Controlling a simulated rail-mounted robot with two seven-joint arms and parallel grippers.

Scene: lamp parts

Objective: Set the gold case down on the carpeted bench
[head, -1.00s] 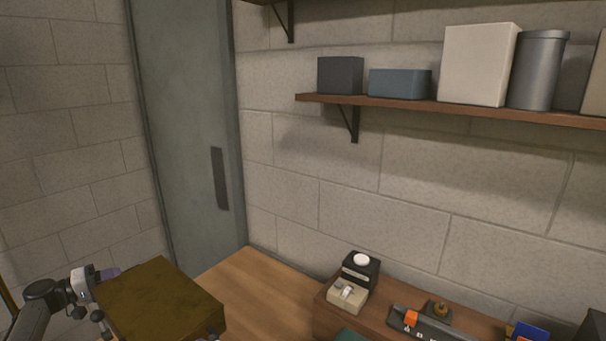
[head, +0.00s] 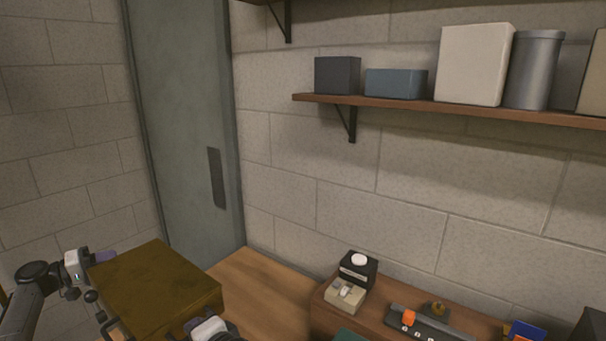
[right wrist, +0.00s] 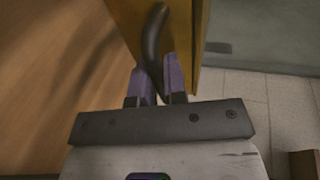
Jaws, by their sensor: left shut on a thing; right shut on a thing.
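The gold case (head: 160,288) is a boxy, dull gold-brown block at the lower left of the head view. My left gripper (head: 103,258) is shut at its far left corner; the exact grip is partly hidden. My right gripper (head: 207,328) shows at the case's near right side, at the bottom edge. In the right wrist view its purple fingers (right wrist: 156,86) are shut on a dark curved handle (right wrist: 154,40) on the case's side (right wrist: 187,30). The case's underside is hidden. I cannot make out a carpeted bench surface.
A wooden surface (head: 262,292) lies bare to the right of the case. A raised wooden top (head: 388,312) holds a black-and-beige device (head: 352,280) and a grey tool with an orange part (head: 409,318). A wall shelf (head: 455,109) holds several boxes. A grey-green door (head: 183,120) stands behind.

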